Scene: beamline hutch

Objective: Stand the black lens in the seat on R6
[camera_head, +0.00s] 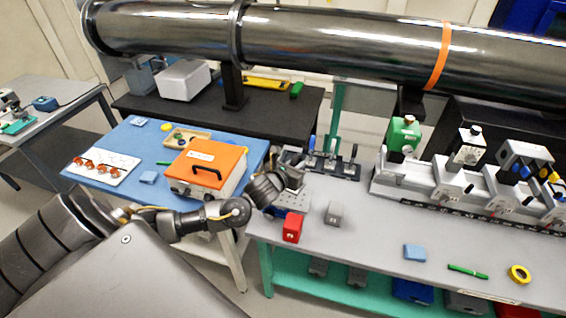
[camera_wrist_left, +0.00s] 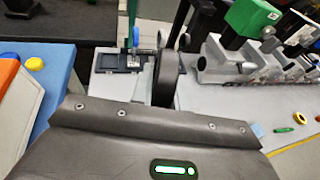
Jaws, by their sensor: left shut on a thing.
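My left gripper (camera_head: 291,180) is at the left end of the grey bench, close in front of the lens rack (camera_head: 335,166). It is shut on a dark upright disc, seen nearly edge-on in the left wrist view (camera_wrist_left: 164,80), which looks like the black lens. The wrist housing hides the fingers and the disc's lower part. The rack holds several small upright pieces with dark or blue tops. The optical rail (camera_head: 420,187) with its white carriers runs to the right. I cannot read which carrier is R6. My right gripper is not in view.
A red block (camera_head: 292,228) and a grey block (camera_head: 333,213) stand near the gripper. A blue block (camera_head: 415,253), green pen (camera_head: 468,271) and yellow tape roll (camera_head: 520,273) lie along the front. A large steel pipe (camera_head: 330,45) crosses above. The bench middle is mostly clear.

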